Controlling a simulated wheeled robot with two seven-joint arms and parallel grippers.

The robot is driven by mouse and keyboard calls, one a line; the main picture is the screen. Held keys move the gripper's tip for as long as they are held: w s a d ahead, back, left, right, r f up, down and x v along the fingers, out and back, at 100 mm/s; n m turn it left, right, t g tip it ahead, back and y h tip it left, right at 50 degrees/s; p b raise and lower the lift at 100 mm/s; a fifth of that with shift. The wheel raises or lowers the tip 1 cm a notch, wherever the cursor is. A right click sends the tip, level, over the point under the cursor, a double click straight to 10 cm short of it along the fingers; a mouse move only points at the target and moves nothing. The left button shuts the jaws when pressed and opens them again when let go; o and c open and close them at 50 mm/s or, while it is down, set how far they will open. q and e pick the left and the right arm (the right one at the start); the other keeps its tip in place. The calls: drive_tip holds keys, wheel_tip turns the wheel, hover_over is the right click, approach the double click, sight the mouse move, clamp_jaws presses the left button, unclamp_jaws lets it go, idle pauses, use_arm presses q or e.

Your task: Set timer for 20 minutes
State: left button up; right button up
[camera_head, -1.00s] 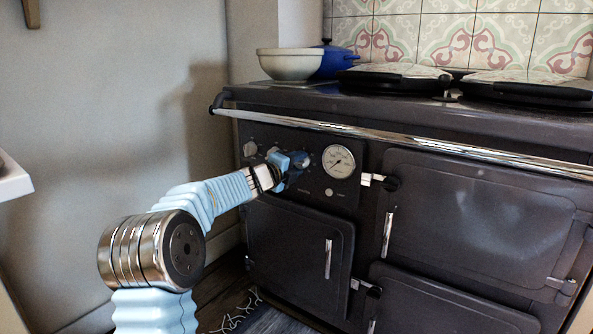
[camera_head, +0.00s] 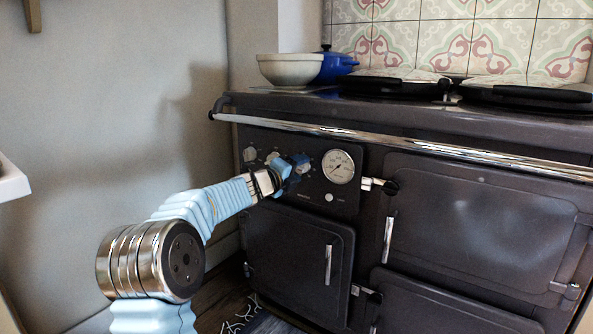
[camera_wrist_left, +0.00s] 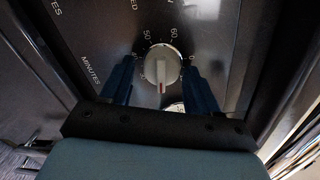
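The timer knob (camera_wrist_left: 162,64) is a pale round dial with a raised grip and a reddish mark pointing down in the left wrist view. Printed numbers, including 50 and 60, and the word MINUTES surround it on the dark panel. My left gripper (camera_head: 292,166) is at the cooker's control panel (camera_head: 314,192). In the left wrist view its two blue fingers (camera_wrist_left: 160,75) stand open, one on each side of the knob, with small gaps visible. In the head view the fingers largely hide this knob. My right gripper is not in view.
A round gauge (camera_head: 338,166) is just right of the gripper, and other knobs (camera_head: 250,154) are to its left. A chrome rail (camera_head: 400,142) runs above the panel. A cream bowl (camera_head: 290,70) and blue pot (camera_head: 336,65) stand on top. Oven doors (camera_head: 299,258) are below.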

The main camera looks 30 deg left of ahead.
use_arm(q)
drive_tip(key=shift+o, duration=0.4)
drive_tip(key=shift+s, duration=0.1)
drive_tip(key=s+a, duration=0.1)
drive_tip(key=s, duration=1.2)
drive_tip(key=shift+s+r, duration=0.3)
drive_tip(key=shift+r, duration=0.15)
